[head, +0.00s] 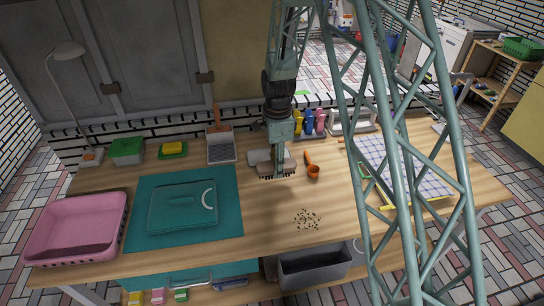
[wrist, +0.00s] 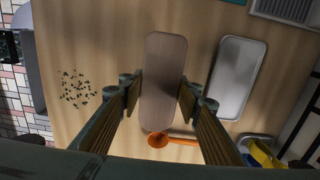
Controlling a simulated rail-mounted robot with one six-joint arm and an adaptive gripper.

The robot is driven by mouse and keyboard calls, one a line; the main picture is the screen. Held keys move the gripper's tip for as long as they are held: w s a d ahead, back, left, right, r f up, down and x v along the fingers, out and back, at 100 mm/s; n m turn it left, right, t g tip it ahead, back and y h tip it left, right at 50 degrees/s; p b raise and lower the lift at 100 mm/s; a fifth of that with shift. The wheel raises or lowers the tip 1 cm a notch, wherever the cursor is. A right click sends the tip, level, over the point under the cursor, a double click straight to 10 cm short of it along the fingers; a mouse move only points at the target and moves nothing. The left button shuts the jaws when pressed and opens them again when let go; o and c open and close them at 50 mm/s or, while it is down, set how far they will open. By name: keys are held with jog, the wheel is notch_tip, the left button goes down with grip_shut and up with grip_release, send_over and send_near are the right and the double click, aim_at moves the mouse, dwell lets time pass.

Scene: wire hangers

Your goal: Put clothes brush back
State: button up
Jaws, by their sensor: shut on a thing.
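The clothes brush (wrist: 163,70) has a long, rounded brown wooden back. In the head view the brush (head: 272,171) shows its bristles pointing down over the middle of the worktop. My gripper (wrist: 160,92) is shut across its narrow sides, one finger on each side; it also shows in the head view (head: 279,158). I cannot tell whether the bristles touch the wood. A shallow grey metal tray (wrist: 238,78) lies empty beside the brush, to its right in the wrist view. In the head view the tray (head: 256,156) is partly hidden behind the brush and gripper.
An orange scoop (head: 313,171) lies just right of the brush. Dark crumbs (head: 306,218) are scattered nearer the front.

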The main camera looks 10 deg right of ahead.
jog(key=w, duration=0.5)
jog(key=w+f, duration=0.1)
jog(key=w, duration=0.9)
jog(key=shift+w+d+f+b, duration=0.2)
jog(key=shift+d+f+b, duration=0.1)
jog(key=shift+d, duration=0.1)
jog(key=shift+w, duration=0.2)
jog(key=shift+w+f+b, duration=0.1)
jog(key=shift+f+b, duration=0.2)
jog(key=shift+f, duration=1.4)
jog(key=shift+f, duration=0.2)
jog(key=o, duration=0.8)
jog(key=shift+o, duration=0.2)
jog(key=shift+r, duration=0.15)
